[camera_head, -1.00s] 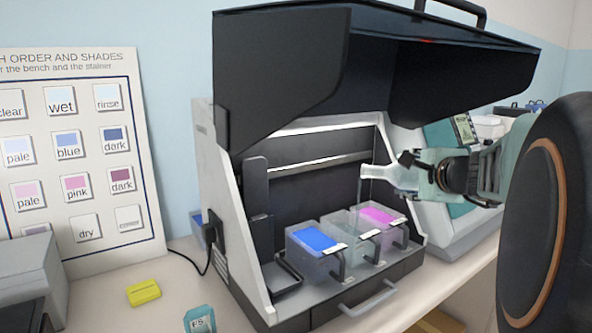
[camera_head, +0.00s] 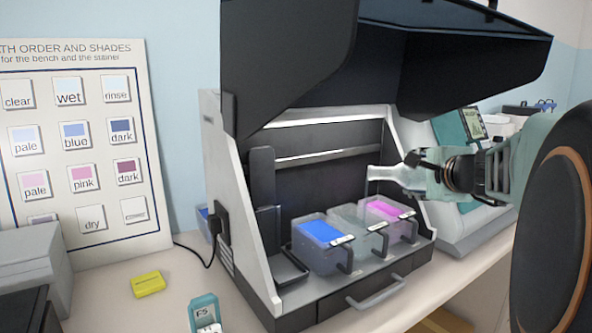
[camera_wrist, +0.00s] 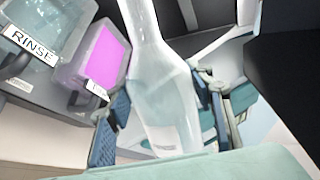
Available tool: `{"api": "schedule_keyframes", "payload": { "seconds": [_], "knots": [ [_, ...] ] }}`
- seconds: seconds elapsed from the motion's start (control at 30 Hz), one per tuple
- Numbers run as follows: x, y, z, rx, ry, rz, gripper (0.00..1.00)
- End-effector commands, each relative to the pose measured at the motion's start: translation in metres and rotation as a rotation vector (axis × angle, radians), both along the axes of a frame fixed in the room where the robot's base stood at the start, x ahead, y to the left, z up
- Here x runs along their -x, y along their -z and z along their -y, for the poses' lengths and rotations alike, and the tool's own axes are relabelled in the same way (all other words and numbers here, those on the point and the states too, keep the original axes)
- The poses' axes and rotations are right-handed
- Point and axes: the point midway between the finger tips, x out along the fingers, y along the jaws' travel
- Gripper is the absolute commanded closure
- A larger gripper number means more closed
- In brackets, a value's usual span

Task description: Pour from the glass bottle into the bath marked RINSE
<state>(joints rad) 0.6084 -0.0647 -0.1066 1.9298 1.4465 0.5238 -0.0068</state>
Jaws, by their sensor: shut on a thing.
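My gripper (camera_head: 440,175) is shut on the clear glass bottle (camera_head: 400,179), which lies almost level with its neck to the left. It also shows between the finger pads in the wrist view (camera_wrist: 160,90). The bottle's mouth is above the middle bath (camera_head: 352,222), inside the stainer. A thin pale streak hangs below the mouth towards that bath. In the wrist view the clear bath carries the label RINSE (camera_wrist: 30,45). Its liquid level is hard to make out.
A blue bath (camera_head: 320,245) stands left of the middle one and a pink bath (camera_head: 390,212) right of it. The raised dark hood (camera_head: 290,75) overhangs them. A yellow block (camera_head: 148,284) and a teal-capped item (camera_head: 204,310) are on the bench.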

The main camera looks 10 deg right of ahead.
Motion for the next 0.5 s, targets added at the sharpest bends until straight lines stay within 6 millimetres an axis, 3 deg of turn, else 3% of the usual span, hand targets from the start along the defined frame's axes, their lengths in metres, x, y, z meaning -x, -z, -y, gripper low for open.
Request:
{"api": "schedule_keyframes", "payload": {
  "seconds": [0.5],
  "knots": [
    [-0.0002,0.0088,-0.0003,0.032,0.0,-0.001,1.0]
  ]
}}
